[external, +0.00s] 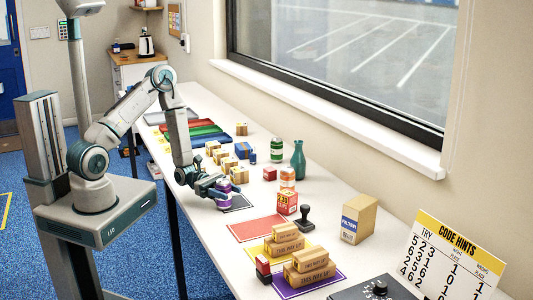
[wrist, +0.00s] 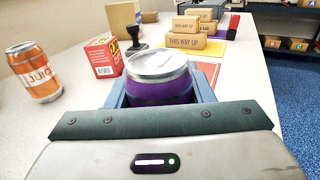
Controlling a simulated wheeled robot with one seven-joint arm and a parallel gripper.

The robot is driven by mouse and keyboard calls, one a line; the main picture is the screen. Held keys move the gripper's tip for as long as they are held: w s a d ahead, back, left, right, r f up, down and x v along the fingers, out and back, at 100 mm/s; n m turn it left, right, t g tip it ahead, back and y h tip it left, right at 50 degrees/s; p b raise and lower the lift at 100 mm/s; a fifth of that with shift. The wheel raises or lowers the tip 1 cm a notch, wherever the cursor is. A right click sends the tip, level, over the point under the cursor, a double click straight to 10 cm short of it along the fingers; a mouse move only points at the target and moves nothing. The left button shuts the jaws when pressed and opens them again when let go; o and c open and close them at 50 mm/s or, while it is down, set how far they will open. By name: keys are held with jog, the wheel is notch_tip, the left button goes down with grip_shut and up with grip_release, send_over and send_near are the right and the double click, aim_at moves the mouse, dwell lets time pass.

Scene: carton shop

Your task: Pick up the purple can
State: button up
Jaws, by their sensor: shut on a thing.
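The purple can (wrist: 158,88) stands upright between the fingers of my gripper (wrist: 160,98) in the wrist view, its silver lid facing up and its lower part hidden by the gripper body. In the external view the purple can (external: 224,187) shows between the fingers of my gripper (external: 226,191), above or on a dark mat near the table's front edge. The gripper is shut on the can. I cannot tell whether the can's base is clear of the mat.
An orange juice can (wrist: 36,72) and a red box (wrist: 102,57) stand close by. A black stamp (external: 306,218), filter box (external: 358,219), stacked cartons (external: 285,240), green can (external: 277,150) and teal bottle (external: 298,160) stand around.

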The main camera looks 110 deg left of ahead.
aim_at(227, 182)
jog(key=shift+r, duration=0.1)
jog(key=shift+r, duration=0.6)
notch_tip(227, 182, up, 2)
jog(key=shift+r, duration=0.15)
jog(key=s+d+r+p, duration=0.1)
jog(key=d+r+p, duration=0.6)
jog(key=d+p, duration=0.4)
jog(key=shift+s+d+r+p, duration=0.2)
jog(key=shift+s+d+p, duration=0.1)
